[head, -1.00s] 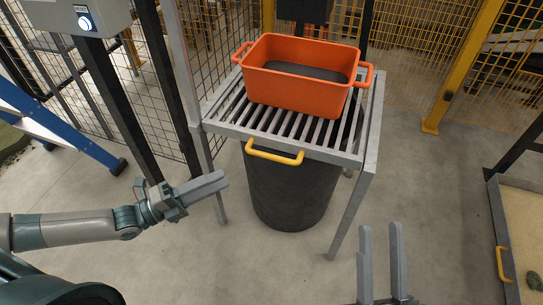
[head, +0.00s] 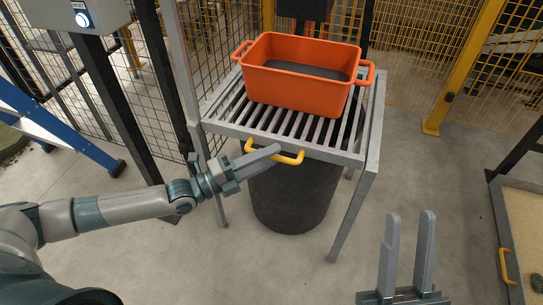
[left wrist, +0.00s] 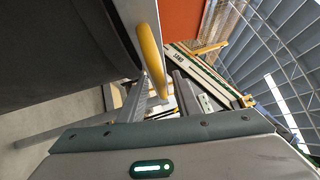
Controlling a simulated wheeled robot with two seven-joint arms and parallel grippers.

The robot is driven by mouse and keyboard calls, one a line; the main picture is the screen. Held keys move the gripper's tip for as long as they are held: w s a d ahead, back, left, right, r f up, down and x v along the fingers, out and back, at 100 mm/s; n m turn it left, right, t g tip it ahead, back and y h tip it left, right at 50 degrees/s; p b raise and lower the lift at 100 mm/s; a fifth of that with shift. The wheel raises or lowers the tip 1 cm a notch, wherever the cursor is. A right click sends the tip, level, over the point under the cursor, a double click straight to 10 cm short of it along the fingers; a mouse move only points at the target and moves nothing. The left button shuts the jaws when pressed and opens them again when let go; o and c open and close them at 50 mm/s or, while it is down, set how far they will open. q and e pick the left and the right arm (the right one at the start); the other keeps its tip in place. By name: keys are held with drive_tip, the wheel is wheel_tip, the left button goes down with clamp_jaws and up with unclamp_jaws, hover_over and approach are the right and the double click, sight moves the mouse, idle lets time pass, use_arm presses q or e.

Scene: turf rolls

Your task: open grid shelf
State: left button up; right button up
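The grid shelf (head: 235,130) is a grey slatted top on a metal frame, with a yellow handle (head: 290,160) on its front edge. My left gripper (head: 262,160) reaches the handle's left part in the head view. In the left wrist view its fingers (left wrist: 160,92) are apart, with the yellow handle (left wrist: 149,52) close by their tips; I cannot tell whether they touch it. My right gripper (head: 408,226) is open and empty, low at the right, away from the shelf.
An orange tub (head: 295,90) stands on the slats. A black bin (head: 290,190) stands under the shelf. Mesh fencing is behind, a blue ladder (head: 60,130) at left, and a sand tray (head: 511,260) with a yellow handle at right. The floor in front is clear.

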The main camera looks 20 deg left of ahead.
use_arm(q)
drive_tip(key=shift+w+d, duration=0.3)
drive_tip(key=shift+d, duration=0.05)
clamp_jaws()
drive_tip(key=shift+s, duration=0.15)
